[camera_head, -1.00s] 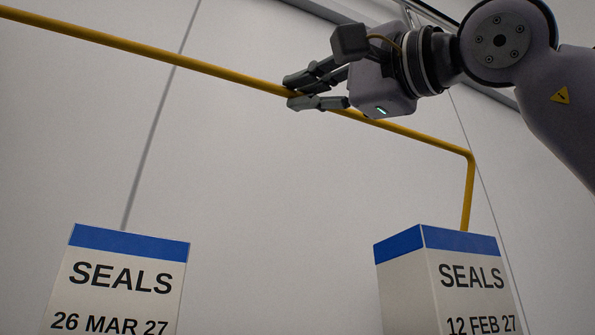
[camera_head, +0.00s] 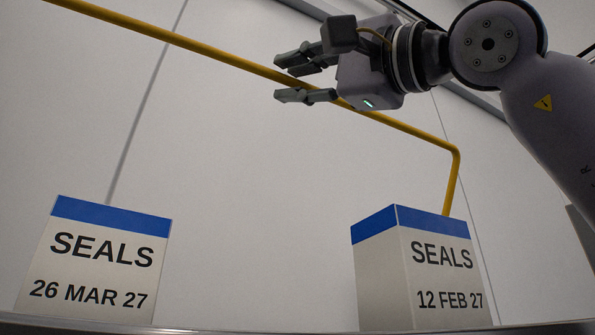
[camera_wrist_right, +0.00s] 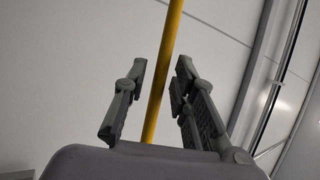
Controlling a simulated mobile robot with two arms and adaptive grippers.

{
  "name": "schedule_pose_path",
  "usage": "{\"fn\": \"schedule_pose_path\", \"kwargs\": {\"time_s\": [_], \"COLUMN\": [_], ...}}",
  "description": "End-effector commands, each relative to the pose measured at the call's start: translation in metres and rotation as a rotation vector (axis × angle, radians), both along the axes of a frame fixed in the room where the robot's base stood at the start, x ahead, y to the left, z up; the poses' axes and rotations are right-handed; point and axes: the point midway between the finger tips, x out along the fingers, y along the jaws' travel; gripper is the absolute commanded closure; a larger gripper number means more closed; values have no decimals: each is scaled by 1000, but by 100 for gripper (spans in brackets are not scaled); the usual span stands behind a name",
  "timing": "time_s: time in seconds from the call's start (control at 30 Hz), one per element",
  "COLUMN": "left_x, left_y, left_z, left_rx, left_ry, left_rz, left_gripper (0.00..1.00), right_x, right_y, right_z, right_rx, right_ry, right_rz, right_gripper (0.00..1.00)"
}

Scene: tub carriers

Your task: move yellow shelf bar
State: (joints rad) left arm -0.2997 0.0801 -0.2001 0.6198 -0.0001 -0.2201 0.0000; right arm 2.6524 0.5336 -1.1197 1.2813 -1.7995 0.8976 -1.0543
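The yellow shelf bar (camera_head: 230,60) runs across the upper head view, from the top left down to a bend at the right. From the bend it drops behind the right-hand box. My right gripper (camera_head: 277,78) is at the bar, with its fingers apart and the bar passing between or behind them. In the right wrist view the yellow bar (camera_wrist_right: 165,75) runs between the two open fingers (camera_wrist_right: 160,75), apart from both. My left gripper is not in view.
A box marked SEALS 26 MAR 27 (camera_head: 92,262) stands at lower left, and another marked SEALS 12 FEB 27 (camera_head: 440,275) at lower right. A shelf edge (camera_head: 250,331) shows along the bottom. A pale panelled wall (camera_head: 260,180) lies behind, and the space between the boxes is clear.

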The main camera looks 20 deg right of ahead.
Motion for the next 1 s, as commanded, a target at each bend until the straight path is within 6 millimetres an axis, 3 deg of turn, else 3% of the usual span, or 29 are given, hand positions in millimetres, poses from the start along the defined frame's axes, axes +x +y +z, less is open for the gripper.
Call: {"fn": "schedule_pose_path", "kwargs": {"time_s": [0.43, 1.0], "left_x": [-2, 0], "left_y": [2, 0], "left_z": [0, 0], "left_rx": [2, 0], "left_ry": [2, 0], "left_rz": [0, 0], "left_gripper": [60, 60], "right_x": [-6, -80], "right_y": [-4, -59], "right_z": [-2, -46], "right_rx": [1, 2], "right_ry": [-2, 0], "right_rz": [1, 0], "right_gripper": [69, 69]}}
